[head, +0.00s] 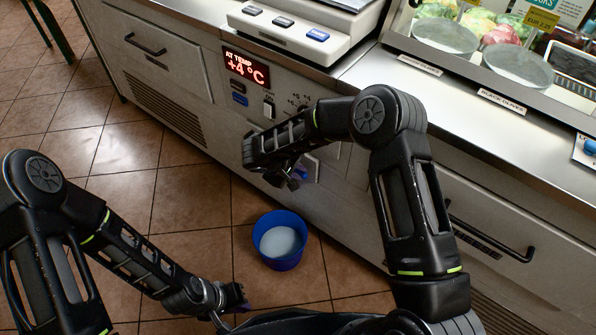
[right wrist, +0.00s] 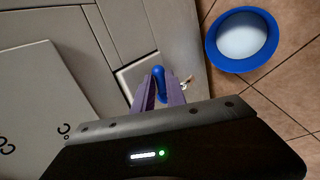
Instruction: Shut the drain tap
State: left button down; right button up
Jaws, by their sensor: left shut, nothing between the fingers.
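The drain tap's blue lever (right wrist: 158,84) shows in the right wrist view, in front of a pale plate on the counter front. A small metal part shows beside it. My right gripper (right wrist: 160,88) has its two purple fingers on either side of the lever; I cannot tell whether they press on it. In the head view my right gripper (head: 290,178) is low at the counter front and hides most of the tap. My left gripper (head: 238,303) is shut and empty, low over the floor at the bottom of the view.
A blue bucket (head: 280,241) with pale liquid stands on the tiled floor below the tap; it also shows in the right wrist view (right wrist: 241,40). The counter front has a temperature display (head: 246,67), switches and drawer handles. Free floor lies left of the bucket.

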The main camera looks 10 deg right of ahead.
grip_shut()
jog(key=shift+d+f+b, duration=0.1)
jog(key=shift+f+b, duration=0.05)
jog(key=shift+b, duration=0.4)
jog(key=shift+d+n+b, duration=0.1)
jog(key=shift+n+b, duration=0.25)
jog(key=shift+n, duration=0.15)
jog(key=o, duration=0.5)
grip_release()
jog(key=shift+r, duration=0.2)
